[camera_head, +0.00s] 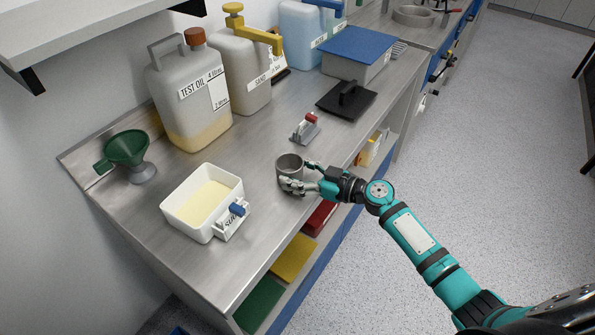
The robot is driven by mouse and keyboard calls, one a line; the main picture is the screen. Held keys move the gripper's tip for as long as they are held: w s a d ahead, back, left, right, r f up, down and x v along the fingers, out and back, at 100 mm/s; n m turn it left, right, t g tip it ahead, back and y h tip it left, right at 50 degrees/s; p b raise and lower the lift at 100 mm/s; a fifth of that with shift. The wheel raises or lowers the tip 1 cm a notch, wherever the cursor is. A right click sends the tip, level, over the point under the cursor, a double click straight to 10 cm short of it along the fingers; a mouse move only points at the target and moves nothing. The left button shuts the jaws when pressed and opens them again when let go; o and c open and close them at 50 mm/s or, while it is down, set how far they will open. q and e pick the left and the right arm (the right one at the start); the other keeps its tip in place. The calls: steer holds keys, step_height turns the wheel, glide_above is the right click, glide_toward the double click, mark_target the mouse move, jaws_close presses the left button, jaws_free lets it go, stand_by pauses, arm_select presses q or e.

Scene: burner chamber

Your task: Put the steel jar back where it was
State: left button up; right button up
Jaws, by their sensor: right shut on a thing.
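The steel jar (289,165) is a small grey open-topped cylinder, upright at the front part of the steel counter (262,215). My right gripper (294,180) is shut on the jar, with its fingers around the jar's near and right sides. The jar's lower part is partly hidden by the fingers, and I cannot tell whether its base touches the counter. My left gripper does not show.
A white tub (178,207) with pale yellow contents stands left of the jar. A clamp-like tool (305,128) and a black plate with a handle (347,99) lie behind it. A test oil canister (170,110) and green funnel (125,148) stand along the wall.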

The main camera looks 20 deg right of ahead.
steer(key=shift+f, duration=0.1)
steer(key=o, duration=1.7)
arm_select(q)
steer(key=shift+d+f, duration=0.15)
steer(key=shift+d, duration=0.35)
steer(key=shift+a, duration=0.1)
